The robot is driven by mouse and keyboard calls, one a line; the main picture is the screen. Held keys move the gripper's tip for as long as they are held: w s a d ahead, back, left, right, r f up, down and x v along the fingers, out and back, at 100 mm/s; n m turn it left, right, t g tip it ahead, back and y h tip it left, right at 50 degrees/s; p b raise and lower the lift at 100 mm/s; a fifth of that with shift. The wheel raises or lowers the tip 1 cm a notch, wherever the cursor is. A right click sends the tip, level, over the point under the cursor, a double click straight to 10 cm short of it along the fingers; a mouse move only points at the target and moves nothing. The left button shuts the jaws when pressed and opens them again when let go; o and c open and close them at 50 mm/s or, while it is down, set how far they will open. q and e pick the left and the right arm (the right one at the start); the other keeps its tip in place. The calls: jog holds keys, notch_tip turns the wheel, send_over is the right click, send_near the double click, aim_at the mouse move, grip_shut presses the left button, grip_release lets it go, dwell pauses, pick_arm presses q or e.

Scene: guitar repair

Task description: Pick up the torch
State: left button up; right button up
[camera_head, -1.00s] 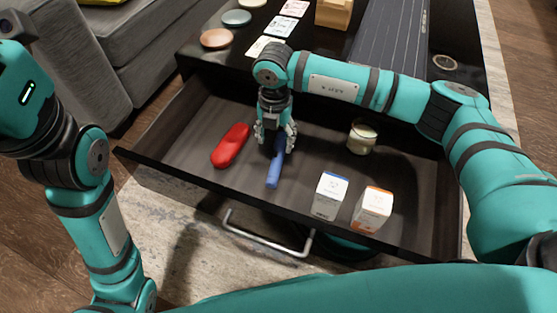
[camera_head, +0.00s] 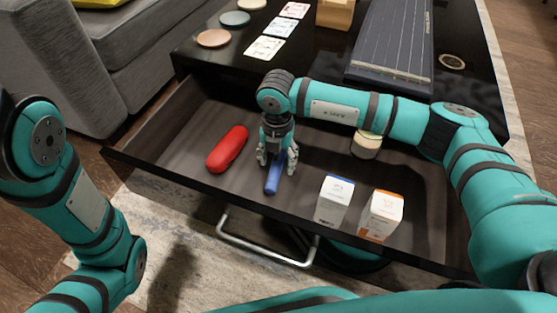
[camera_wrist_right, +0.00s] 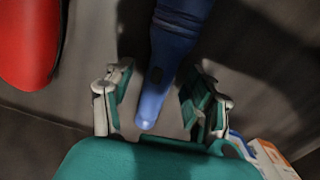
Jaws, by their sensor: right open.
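The torch (camera_head: 272,181) is a slim blue cylinder lying in the open drawer, its front end showing in the head view and its rear part hidden by my gripper. My right gripper (camera_head: 277,165) is over it, pointing down, with a finger on either side. In the right wrist view the torch (camera_wrist_right: 170,60) runs between the two open fingers (camera_wrist_right: 163,108), with gaps on both sides, so it is not gripped. My left arm is at the left of the head view, but its gripper is out of view.
In the drawer (camera_head: 190,140) a red case (camera_head: 227,149) lies left of the torch. A jar (camera_head: 366,144) and two small boxes, blue-topped (camera_head: 334,201) and orange-topped (camera_head: 381,215), stand to the right. Cards (camera_head: 264,48), coasters and a grey stringed instrument (camera_head: 395,45) lie on the table top.

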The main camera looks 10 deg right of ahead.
grip_shut()
jog(key=shift+r, duration=0.1)
